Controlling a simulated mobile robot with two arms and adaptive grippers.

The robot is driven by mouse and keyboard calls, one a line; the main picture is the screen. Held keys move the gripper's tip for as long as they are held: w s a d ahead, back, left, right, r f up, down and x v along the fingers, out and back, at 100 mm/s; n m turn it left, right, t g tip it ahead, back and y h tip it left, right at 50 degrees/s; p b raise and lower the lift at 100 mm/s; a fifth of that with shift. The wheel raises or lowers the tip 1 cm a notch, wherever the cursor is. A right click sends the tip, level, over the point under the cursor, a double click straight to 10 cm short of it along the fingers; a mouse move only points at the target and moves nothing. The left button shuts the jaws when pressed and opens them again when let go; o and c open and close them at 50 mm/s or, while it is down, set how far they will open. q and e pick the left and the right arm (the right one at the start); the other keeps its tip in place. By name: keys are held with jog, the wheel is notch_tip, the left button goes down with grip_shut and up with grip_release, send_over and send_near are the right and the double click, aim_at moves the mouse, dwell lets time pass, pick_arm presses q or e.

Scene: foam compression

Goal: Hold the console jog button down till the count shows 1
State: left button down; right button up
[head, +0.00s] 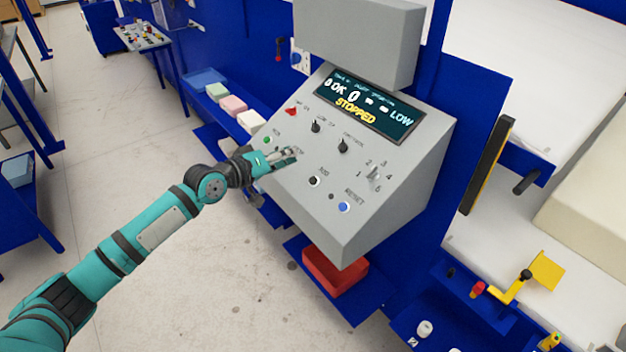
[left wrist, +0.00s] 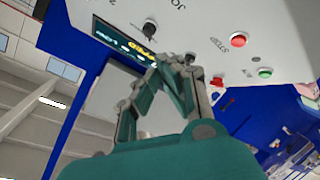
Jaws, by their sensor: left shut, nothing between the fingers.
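The grey console (head: 400,215) has a sloped panel with a display (head: 367,105) reading "0 OK 0", dashes, "LOW" and a yellow "STOPPED". The black jog button (head: 314,181) sits low on the panel, under its label. My right gripper is not in view.
A green button (head: 267,139), black knobs (head: 343,146), a red switch (head: 291,111), a rotary selector (head: 374,172) and a blue reset button (head: 345,208) share the panel. The red stop button (left wrist: 238,40) shows in the left wrist view. A red bin (head: 335,275) sits below the console.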

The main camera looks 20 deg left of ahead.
aim_at(313, 181)
pick_arm(q)
jog(key=w+f+b, duration=0.1)
jog(key=f+b, duration=0.1)
jog(key=w+d+f+b, duration=0.1)
jog(key=f+b, duration=0.1)
jog(key=w+d+f+b, duration=0.1)
jog(key=f+b, duration=0.1)
jog(key=shift+d+f, duration=0.2)
jog(key=shift+f, duration=0.2)
jog(key=shift+w+d+f+b, duration=0.2)
jog(key=shift+w+f+b, duration=0.15)
jog(key=shift+b, duration=0.25)
dwell(0.8)
jog(key=shift+w+d+f+b, duration=0.15)
jog(key=shift+f+b, duration=0.2)
